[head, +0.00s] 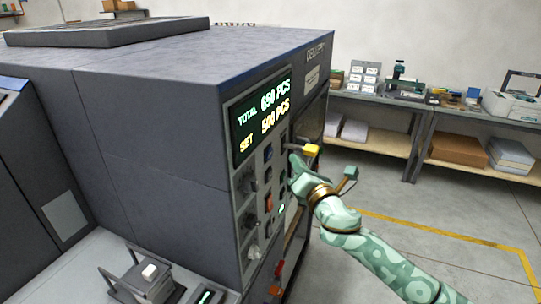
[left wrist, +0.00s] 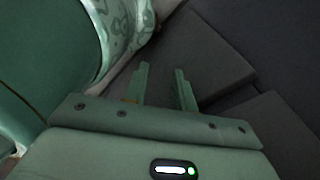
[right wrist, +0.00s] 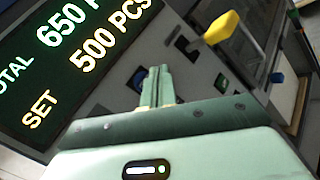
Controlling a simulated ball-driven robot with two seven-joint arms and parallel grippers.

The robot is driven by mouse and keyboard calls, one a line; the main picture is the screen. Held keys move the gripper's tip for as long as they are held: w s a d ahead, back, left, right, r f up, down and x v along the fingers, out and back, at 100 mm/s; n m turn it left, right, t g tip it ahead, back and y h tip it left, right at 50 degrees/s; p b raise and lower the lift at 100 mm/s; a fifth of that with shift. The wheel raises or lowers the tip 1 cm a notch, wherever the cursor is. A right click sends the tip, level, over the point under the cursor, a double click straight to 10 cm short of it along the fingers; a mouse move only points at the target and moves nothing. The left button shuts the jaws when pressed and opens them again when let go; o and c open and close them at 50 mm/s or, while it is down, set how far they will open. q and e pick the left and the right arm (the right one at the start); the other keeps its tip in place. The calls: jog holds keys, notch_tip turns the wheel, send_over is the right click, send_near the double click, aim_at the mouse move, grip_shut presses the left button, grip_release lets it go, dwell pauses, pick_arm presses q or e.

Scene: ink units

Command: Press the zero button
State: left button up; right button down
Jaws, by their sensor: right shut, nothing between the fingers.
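The machine's control panel (head: 260,190) has a display (head: 262,118) reading TOTAL 650 PCS and SET 500 PCS. Below it are dark buttons (head: 268,152), a red switch (head: 268,201) and knobs at the left; no zero label is legible. My right gripper (head: 294,164) is shut and empty at the panel's right side, below the display. In the right wrist view its closed fingertips (right wrist: 159,70) overlap the panel, beside a dark button (right wrist: 137,80); I cannot tell whether they touch. My left gripper (left wrist: 162,77) is open and empty, in front of dark grey surfaces.
A yellow-tipped handle (head: 311,150) sticks out close to my right gripper; it is large in the right wrist view (right wrist: 222,27). A bench (head: 420,108) with boxes stands behind. Floor at the right is clear.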

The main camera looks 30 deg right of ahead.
jog(key=shift+w+a, duration=1.15)
jog(key=shift+w, duration=0.2)
dwell(1.2)
jog(key=shift+w+a, duration=0.25)
jog(key=shift+w, duration=0.05)
jog(key=shift+w+a, duration=0.3)
jog(key=shift+w, duration=0.05)
dwell(0.7)
jog(key=shift+s+d+p, duration=0.1)
jog(key=shift+p, duration=0.2)
jog(key=shift+s+d, duration=0.45)
jog(key=shift+s, duration=0.15)
jog(key=shift+s+d+p, duration=0.55)
jog(key=shift+s+d, duration=1.1)
jog(key=shift+s, duration=0.25)
